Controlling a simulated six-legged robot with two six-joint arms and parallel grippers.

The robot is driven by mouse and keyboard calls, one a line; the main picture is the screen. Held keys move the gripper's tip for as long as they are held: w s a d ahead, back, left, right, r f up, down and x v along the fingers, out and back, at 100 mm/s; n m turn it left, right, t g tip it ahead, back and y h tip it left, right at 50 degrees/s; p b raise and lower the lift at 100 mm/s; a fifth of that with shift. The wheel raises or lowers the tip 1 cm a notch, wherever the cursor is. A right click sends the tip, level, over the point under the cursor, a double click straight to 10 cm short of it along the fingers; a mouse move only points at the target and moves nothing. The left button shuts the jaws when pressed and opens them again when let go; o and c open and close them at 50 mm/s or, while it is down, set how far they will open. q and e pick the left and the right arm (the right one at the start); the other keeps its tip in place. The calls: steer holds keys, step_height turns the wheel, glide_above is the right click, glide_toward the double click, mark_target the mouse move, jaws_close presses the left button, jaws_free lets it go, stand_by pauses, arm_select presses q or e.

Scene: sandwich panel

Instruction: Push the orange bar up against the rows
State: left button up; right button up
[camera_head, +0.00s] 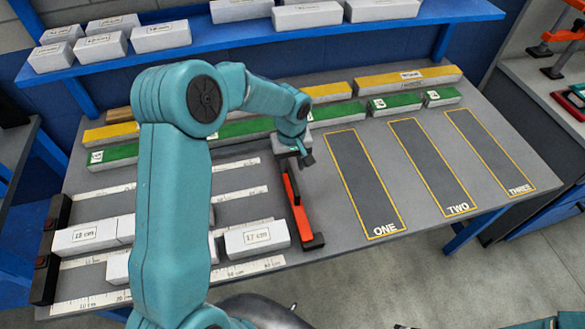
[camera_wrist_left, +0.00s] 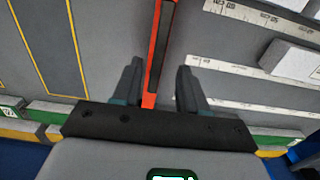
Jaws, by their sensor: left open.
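The orange bar (camera_head: 297,207), with dark parts along it, lies on the grey table just right of the ruled rows. Its front end is close to the right end of a white block marked 12 cm (camera_head: 257,238), with a small gap. My left gripper (camera_head: 296,158) is at the bar's far end, pointing down. In the left wrist view the open fingers (camera_wrist_left: 158,85) stand on either side of the orange bar (camera_wrist_left: 160,45), with space between finger and bar. Other white blocks (camera_head: 85,237) lie in the rows, partly hidden by my left arm. My right gripper is out of view.
White ruler strips (camera_head: 232,193) mark the rows. Yellow-outlined areas ONE (camera_head: 365,180), TWO (camera_head: 430,165) and THREE (camera_head: 490,150) are empty at right. Green blocks (camera_head: 338,112) and yellow blocks (camera_head: 408,80) line the back, below a blue shelf (camera_head: 240,42) of white blocks.

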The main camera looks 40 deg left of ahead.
mark_target(291, 176)
arm_select(q)
steer(key=f, duration=0.3)
steer(key=shift+w+a+f, duration=0.15)
steer(key=shift+a+f, duration=0.05)
steer(key=shift+s+d+f+p, duration=0.2)
steer(key=shift+d+f+p, duration=0.1)
steer(key=shift+f, duration=0.25)
steer(key=shift+w+a+f, duration=0.2)
steer(key=shift+w+a, duration=0.05)
steer(key=shift+s+d+r, duration=0.1)
steer(key=shift+d, duration=0.05)
jaws_close()
